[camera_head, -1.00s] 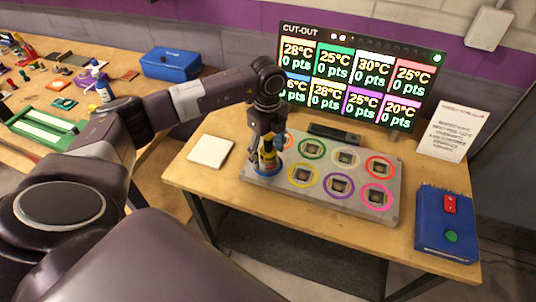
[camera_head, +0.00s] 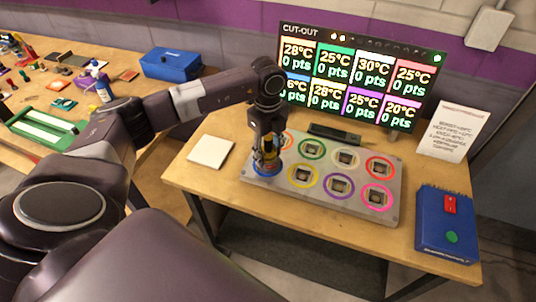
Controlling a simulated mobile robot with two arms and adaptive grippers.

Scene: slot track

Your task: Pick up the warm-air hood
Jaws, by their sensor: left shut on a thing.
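My left gripper (camera_head: 266,160) points down over the near-left end of the grey slot plate (camera_head: 320,205). It is shut on a small dark piece with a yellow band (camera_head: 270,156), which stands at the blue-ringed slot (camera_head: 268,170). I take this piece to be the warm-air hood, but the fingers hide much of it and its shape is unclear. I cannot tell whether its lower end touches the plate. My right gripper is not in view.
The plate's other slots have coloured rings and lie to the right. A screen (camera_head: 360,75) and a paper sign (camera_head: 453,135) stand behind.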

